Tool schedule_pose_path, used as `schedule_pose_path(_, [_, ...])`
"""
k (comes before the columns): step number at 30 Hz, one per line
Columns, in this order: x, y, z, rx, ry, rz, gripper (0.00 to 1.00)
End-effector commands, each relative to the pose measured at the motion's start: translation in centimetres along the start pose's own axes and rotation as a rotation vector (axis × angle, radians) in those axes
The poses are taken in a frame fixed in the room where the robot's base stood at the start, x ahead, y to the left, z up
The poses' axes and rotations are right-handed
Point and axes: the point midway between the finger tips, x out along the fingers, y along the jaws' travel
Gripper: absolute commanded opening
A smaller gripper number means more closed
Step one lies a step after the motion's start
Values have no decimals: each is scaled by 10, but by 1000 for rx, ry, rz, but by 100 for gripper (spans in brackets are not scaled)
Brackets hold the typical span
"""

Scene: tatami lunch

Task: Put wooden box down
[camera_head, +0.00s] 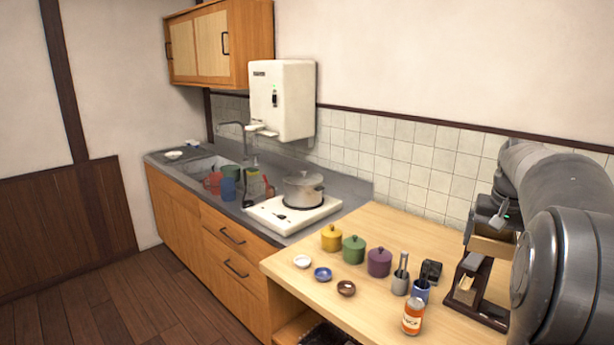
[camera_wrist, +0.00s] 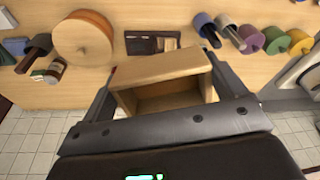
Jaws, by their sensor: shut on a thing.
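The wooden box (camera_wrist: 165,70) is a light-wood, open-sided box held between the two fingers of my gripper (camera_wrist: 170,82) in the wrist view. The fingers press on its left and right sides, and its hollow side faces the camera. In the head view the box (camera_head: 491,247) shows below my gripper (camera_head: 488,226) at the right, partly covered by my arm. It is over the wooden counter (camera_head: 385,225), near a dark tray (camera_head: 492,311). I cannot tell whether the box touches anything below it.
Yellow, green and purple pots (camera_head: 379,262) and small bowls stand further left. The tiled wall is behind.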

Motion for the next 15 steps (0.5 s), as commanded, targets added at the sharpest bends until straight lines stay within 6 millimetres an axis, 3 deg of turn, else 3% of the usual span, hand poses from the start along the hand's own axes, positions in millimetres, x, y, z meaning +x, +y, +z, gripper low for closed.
schedule_pose_path(6, [-14,-21,25,-36,21,-10,54])
schedule_pose_path(15, [-22,-35,45,-62,36,-16,54])
